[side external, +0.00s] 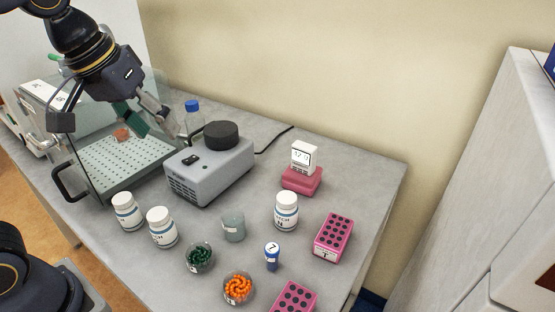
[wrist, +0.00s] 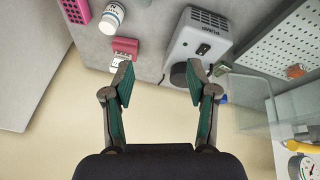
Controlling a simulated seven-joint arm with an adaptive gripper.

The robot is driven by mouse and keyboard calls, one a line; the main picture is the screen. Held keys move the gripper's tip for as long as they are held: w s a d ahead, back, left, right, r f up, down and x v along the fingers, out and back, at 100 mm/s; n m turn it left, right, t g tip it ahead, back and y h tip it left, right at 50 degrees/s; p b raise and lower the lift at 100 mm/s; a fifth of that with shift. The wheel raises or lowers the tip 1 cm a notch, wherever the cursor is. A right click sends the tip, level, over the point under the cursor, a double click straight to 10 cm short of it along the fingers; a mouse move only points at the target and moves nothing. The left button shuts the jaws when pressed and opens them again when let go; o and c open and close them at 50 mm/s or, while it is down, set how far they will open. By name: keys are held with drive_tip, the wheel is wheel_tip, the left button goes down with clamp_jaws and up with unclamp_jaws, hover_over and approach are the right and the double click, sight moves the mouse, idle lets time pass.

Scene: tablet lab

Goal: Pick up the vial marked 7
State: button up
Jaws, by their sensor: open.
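The vial marked 7 (side external: 272,256) stands upright on the grey table in the side external view, with a blue body and a white label reading 7 near its top. It is not visible in the wrist view. My gripper (side external: 157,122) is at the upper left in the side external view, well away from the vial, above the area behind the grey pump. In the wrist view my gripper (wrist: 158,82) has its green-padded fingers spread wide with nothing between them.
Around the vial stand a white bottle (side external: 286,211), a grey cup (side external: 233,227), a bowl of green pieces (side external: 199,258), a bowl of orange pieces (side external: 238,288) and a pink rack (side external: 333,238). The grey pump (side external: 212,170) and a perforated tray (side external: 120,163) are farther left.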

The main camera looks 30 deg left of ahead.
drive_tip(key=w+d+f+g, duration=0.2)
drive_tip(key=w+d, duration=0.4)
drive_tip(key=d, duration=0.1)
drive_tip(key=m+g, duration=0.3)
hover_over(272, 258)
drive_tip(key=w, duration=0.1)
wheel_tip(272, 258, down, 10)
drive_tip(key=shift+y, duration=0.3)
drive_tip(key=f, duration=0.6)
drive_tip(key=a+f, duration=0.1)
drive_tip(key=f, duration=0.3)
drive_tip(key=shift+d+f, duration=0.1)
drive_tip(key=shift+f, duration=3)
drive_tip(key=shift+c, duration=0.3)
clamp_jaws()
